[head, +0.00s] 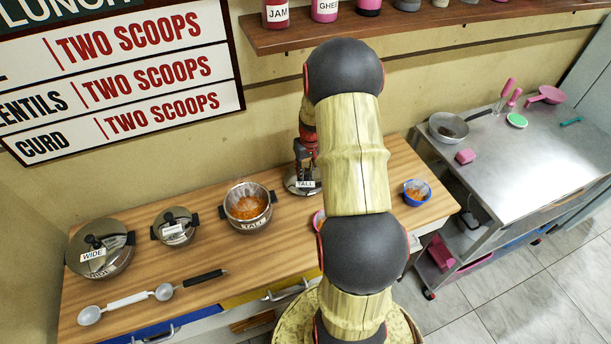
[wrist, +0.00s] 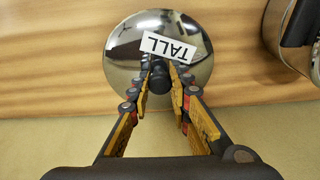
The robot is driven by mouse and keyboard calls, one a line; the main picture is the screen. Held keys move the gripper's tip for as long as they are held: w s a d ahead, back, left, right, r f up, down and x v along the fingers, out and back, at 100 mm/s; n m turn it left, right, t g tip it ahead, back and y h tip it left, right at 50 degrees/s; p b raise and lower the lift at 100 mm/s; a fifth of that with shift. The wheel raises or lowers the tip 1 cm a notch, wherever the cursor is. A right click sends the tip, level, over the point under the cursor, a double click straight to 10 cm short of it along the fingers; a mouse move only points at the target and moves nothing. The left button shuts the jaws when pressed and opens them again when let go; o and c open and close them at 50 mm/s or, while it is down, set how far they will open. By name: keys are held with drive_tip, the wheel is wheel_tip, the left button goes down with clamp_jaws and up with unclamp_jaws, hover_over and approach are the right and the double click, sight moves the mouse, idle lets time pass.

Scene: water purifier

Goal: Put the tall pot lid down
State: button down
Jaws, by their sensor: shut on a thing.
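The tall pot lid (head: 299,188) is a shiny steel disc with a dark knob and a white TALL label. It is at the back of the wooden counter, right of the open tall pot (head: 237,221), which holds orange food. My gripper (head: 304,160) points down and is shut on the lid's knob. In the wrist view, the fingers of my gripper (wrist: 160,76) close around the knob of the lid (wrist: 122,52). The lid is flat, on or just above the counter; I cannot tell if it touches. My arm hides part of the counter.
The wooden counter (head: 200,290) also bears the lidded wide pot (head: 98,262), another lidded pot (head: 174,231), two ladles (head: 140,299) and a blue bowl (head: 417,193) of orange food. A wall shelf (head: 440,22) with jars hangs above. A steel table (head: 520,160) stands at right.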

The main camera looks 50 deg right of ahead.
drive_tip(key=shift+f, duration=0.9)
drive_tip(key=shift+f, duration=0.25)
drive_tip(key=c, duration=1.6)
unclamp_jaws()
drive_tip(key=shift+c, duration=0.2)
drive_tip(key=shift+r, duration=0.2)
